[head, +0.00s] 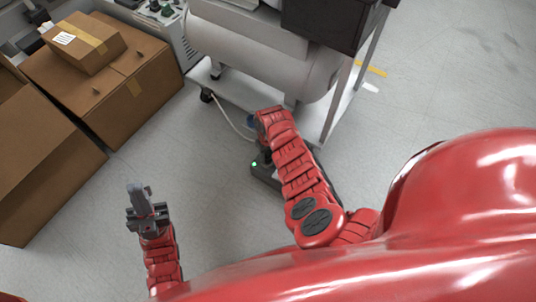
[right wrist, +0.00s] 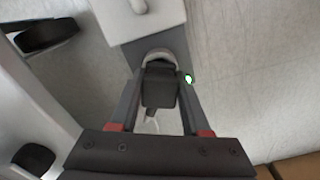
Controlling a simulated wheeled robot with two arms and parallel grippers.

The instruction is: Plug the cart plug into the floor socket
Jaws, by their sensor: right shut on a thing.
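In the right wrist view my right gripper (right wrist: 162,76) is shut on the dark cart plug (right wrist: 158,90), with one finger on each side. The plug's far end meets a pale, rounded rim on the dark floor socket (right wrist: 128,100); I cannot tell how deep it sits. A small green light glows on the socket beside the right finger. In the head view the socket (head: 263,175) lies on the floor, partly covered by my right arm. A pale cable (head: 229,121) runs from the cart towards it. My left gripper (head: 146,208) is away over bare floor, with nothing visible in it; its jaw opening is unclear.
The wheeled compressor cart (head: 322,118) stands just beyond the socket, with a white tank (head: 250,50) and a caster (head: 207,96) near the cable. Cardboard boxes (head: 130,95) fill the left side. The floor at right and between boxes and socket is clear.

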